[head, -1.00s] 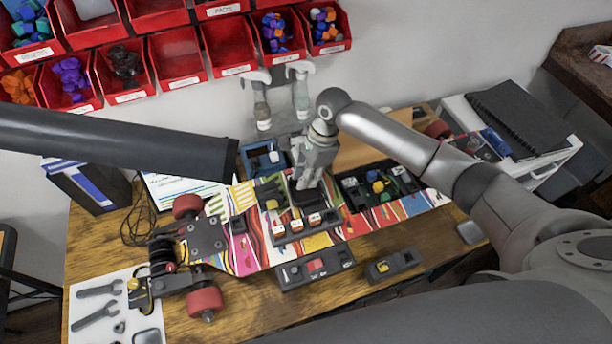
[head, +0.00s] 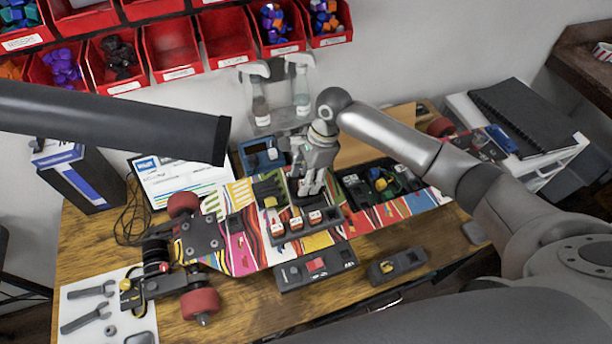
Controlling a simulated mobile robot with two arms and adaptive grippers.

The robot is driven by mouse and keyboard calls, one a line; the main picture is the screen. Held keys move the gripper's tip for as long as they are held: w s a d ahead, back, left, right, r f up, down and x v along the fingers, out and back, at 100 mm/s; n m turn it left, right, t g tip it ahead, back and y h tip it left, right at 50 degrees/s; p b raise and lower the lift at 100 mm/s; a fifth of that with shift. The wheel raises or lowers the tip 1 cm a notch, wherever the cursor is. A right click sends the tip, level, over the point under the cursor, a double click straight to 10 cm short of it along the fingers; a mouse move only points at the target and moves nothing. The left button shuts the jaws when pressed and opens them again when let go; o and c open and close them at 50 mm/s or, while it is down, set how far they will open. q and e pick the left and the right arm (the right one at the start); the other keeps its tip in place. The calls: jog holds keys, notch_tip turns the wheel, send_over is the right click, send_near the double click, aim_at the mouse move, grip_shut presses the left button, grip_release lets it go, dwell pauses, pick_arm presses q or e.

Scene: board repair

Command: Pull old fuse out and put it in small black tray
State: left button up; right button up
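The skateboard deck (head: 243,247), with its bright printed pattern, lies across the table with electronics set in it. My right gripper (head: 308,194) points down over a dark opening in the middle of the deck. Its fingertips are small and blend with the dark parts, so I cannot tell whether they hold anything. A black holder (head: 301,239) just in front of it carries a row of white-and-orange blocks. The old fuse cannot be clearly made out. A small black tray (head: 410,263) with a small yellowish piece lies in front of the deck, to the right. My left gripper is not in view.
A grey module with a red part (head: 317,265) lies in front of the deck. An open bay with wires (head: 381,183) is right of the gripper. A blue-framed box (head: 262,155) and bottles stand behind. Red bins (head: 174,50) line the wall.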

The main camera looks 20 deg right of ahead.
jog(key=v, duration=1.2)
